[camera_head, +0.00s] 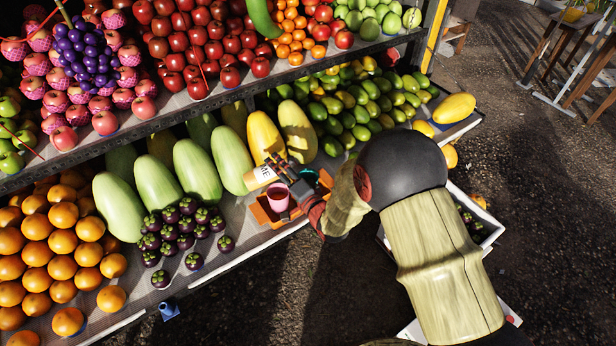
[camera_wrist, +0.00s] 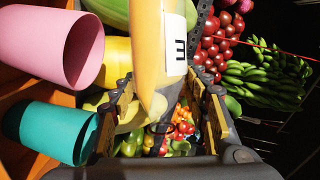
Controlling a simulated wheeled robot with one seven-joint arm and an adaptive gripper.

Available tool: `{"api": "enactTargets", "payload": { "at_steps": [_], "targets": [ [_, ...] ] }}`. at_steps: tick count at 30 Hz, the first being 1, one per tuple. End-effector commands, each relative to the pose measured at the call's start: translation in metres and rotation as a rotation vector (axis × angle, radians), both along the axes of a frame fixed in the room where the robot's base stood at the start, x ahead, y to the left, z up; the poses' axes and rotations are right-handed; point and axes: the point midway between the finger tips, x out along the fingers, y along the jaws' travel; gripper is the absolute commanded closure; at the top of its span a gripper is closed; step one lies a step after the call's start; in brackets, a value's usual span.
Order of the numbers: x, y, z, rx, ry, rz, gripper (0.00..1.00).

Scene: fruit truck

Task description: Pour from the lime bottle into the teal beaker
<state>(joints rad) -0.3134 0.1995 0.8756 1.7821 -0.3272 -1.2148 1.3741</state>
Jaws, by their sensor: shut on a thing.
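My gripper (camera_head: 280,170) is shut on the lime bottle (camera_head: 261,174), a pale yellow bottle with a white label. The bottle is tilted in the head view, above the left part of an orange tray (camera_head: 262,214). In the wrist view the bottle (camera_wrist: 150,45) fills the upper middle, beyond my gripper's fingers (camera_wrist: 165,100). The teal beaker (camera_head: 309,175) is at the tray's right side, partly hidden by my gripper. It shows whole in the wrist view (camera_wrist: 48,131), at lower left, apart from the bottle.
A pink cup (camera_head: 277,198) stands on the tray, close to the teal beaker. Large green and yellow melons (camera_head: 203,170) line the shelf behind. Mangosteens (camera_head: 184,232) lie to the left. A small blue object (camera_head: 168,311) is at the shelf's front edge.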

Motion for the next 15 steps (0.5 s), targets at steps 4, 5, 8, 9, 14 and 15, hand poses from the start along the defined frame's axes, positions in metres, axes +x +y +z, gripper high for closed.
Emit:
{"api": "enactTargets", "payload": {
  "at_steps": [4, 5, 8, 9, 14, 15],
  "targets": [
    [0.0009, -0.0010, 0.0005, 0.018, 0.003, 0.000, 0.96],
    [0.0009, -0.0011, 0.0004, 0.021, 0.004, 0.000, 0.96],
    [0.0011, -0.0017, 0.0002, 0.030, 0.007, 0.000, 0.96],
    [0.0012, -0.0018, 0.0000, 0.034, 0.009, 0.000, 0.96],
    [0.0014, -0.0027, -0.0003, 0.051, 0.014, 0.001, 0.96],
    [0.0015, -0.0030, -0.0004, 0.055, 0.016, 0.001, 0.96]
  ]
}}
